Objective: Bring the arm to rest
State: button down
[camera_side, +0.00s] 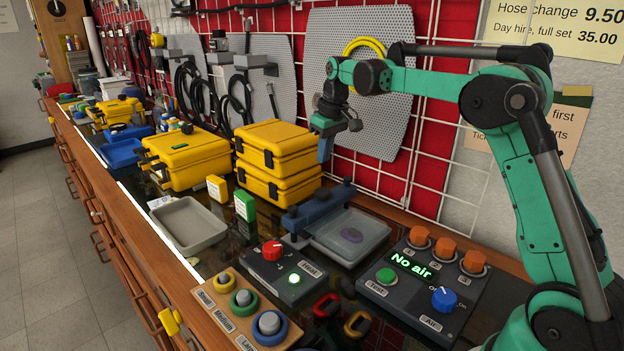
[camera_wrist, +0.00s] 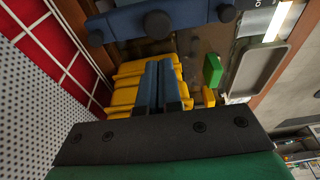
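My gripper (camera_side: 324,151) hangs from my green arm above the bench, in front of the grey perforated panel (camera_side: 358,60) and right of the stacked yellow cases (camera_side: 278,160). In the wrist view its two blue fingers (camera_wrist: 159,82) lie side by side with no visible gap and nothing between them. The fingers point toward the yellow cases, which show behind them in that view (camera_wrist: 127,90). The gripper looks clear of everything around it.
A grey tray (camera_side: 188,226) lies left. A wire grid wall (camera_side: 440,150) stands close behind.

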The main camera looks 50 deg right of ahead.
jog(key=s+a+r+t, duration=0.2)
jog(key=s+a+r, duration=0.1)
jog(key=s+a, duration=0.45)
jog(key=s+a+f+t, duration=0.3)
jog(key=s+a+f, duration=0.2)
jog(key=s, duration=0.5)
jog(key=shift+a, duration=0.9)
jog(key=shift+f, duration=0.1)
